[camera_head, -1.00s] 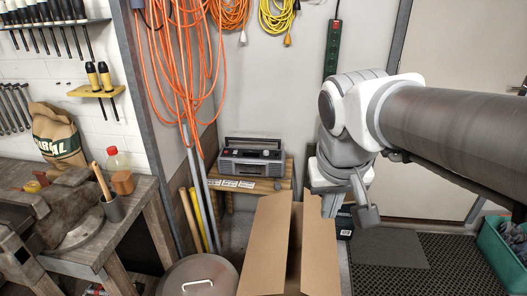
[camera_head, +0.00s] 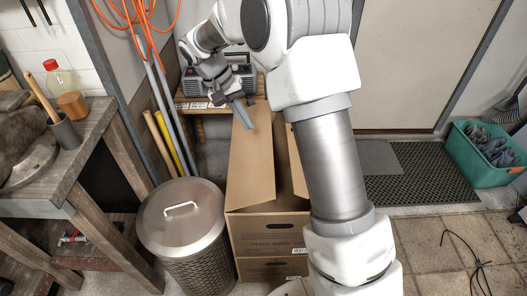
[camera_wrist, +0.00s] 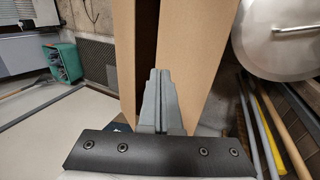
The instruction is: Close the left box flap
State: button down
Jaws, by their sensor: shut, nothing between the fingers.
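The cardboard box (camera_head: 268,228) stands on the floor, its long flaps raised and leaning apart. The left flap (camera_head: 252,170) is the wide tan panel on the left; the right flap (camera_head: 296,165) is partly hidden behind my arm. My gripper (camera_head: 248,122) is shut and empty, at the far top end of the left flap. In the wrist view my closed fingers (camera_wrist: 160,76) overlap the left flap (camera_wrist: 192,45), with the right flap (camera_wrist: 124,40) beyond the dark gap. I cannot tell whether the fingers touch the cardboard.
A lidded metal bin (camera_head: 183,225) stands close left of the box. A workbench (camera_head: 85,150) is further left. A radio (camera_head: 205,82) sits on a low wooden table (camera_head: 190,103) behind. A green crate (camera_head: 487,155) and dark mat (camera_head: 430,172) lie right.

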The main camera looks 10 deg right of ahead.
aim_at(271, 161)
jog(key=b+x, duration=0.4)
jog(key=x, duration=1)
jog(key=shift+w+a+f, duration=0.1)
jog(key=shift+w+f, duration=0.05)
jog(key=shift+f, duration=0.2)
jog(key=shift+d+f+y, duration=0.3)
jog(key=shift+f, duration=0.05)
jog(key=f+y, duration=0.1)
jog(key=d+f+y, duration=0.1)
jog(key=f, duration=0.1)
jog(key=d+f+y, duration=0.1)
jog(key=f, duration=0.1)
jog(key=shift+s+f+t, duration=0.25)
jog(key=shift+s+t, duration=0.05)
jog(key=shift+t, duration=0.1)
